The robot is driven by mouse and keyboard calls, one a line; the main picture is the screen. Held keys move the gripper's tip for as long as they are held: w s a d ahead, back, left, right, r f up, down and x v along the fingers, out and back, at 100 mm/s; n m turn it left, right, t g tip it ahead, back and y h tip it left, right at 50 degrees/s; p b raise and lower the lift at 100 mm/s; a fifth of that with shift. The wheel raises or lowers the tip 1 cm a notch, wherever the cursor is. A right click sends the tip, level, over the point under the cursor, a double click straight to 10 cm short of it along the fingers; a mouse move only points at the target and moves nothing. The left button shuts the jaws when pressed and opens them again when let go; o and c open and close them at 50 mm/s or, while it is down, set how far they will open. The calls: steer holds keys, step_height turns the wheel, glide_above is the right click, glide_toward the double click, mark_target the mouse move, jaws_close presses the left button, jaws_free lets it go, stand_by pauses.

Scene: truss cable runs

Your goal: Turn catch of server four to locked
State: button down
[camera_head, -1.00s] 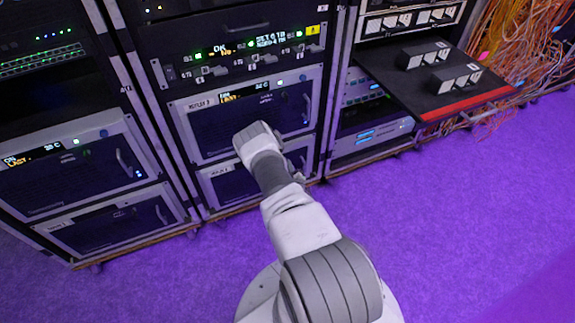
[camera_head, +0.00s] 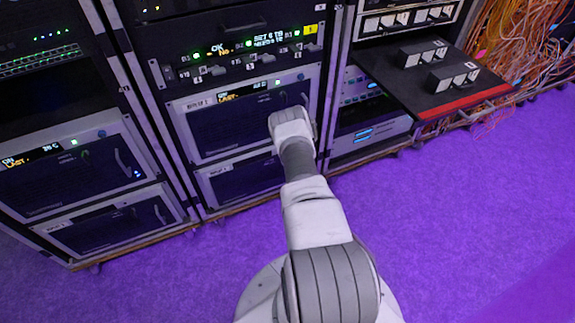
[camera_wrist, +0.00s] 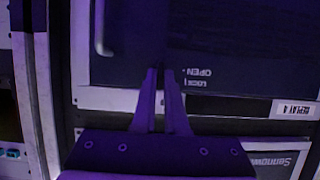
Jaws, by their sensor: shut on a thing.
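My gripper (camera_wrist: 160,75) is at the dark front panel (camera_wrist: 120,65) of a rack unit in the wrist view, its fingertips close together. They are shut on the small catch, which is mostly hidden between them; its angle cannot be told. Beside the fingertips, upside-down marks read OPEN and LOCK (camera_wrist: 200,78). A label nearby seems to read "REPLAY 4" (camera_wrist: 293,110).
A bar handle (camera_wrist: 100,30) stands out close to my fingers. At the right, a pulled-out shelf (camera_head: 430,85) with a red edge juts out. The purple floor (camera_head: 450,230) is clear.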

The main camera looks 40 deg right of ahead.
stand_by(0.4)
steer(key=c, duration=1)
jaws_free()
steer(key=shift+o, duration=0.2)
steer(key=shift+s, duration=0.1)
steer(key=p+v, duration=0.5)
steer(key=v, duration=1.2)
steer(key=shift+p, duration=0.4)
steer(key=shift+s+a+r, duration=0.1)
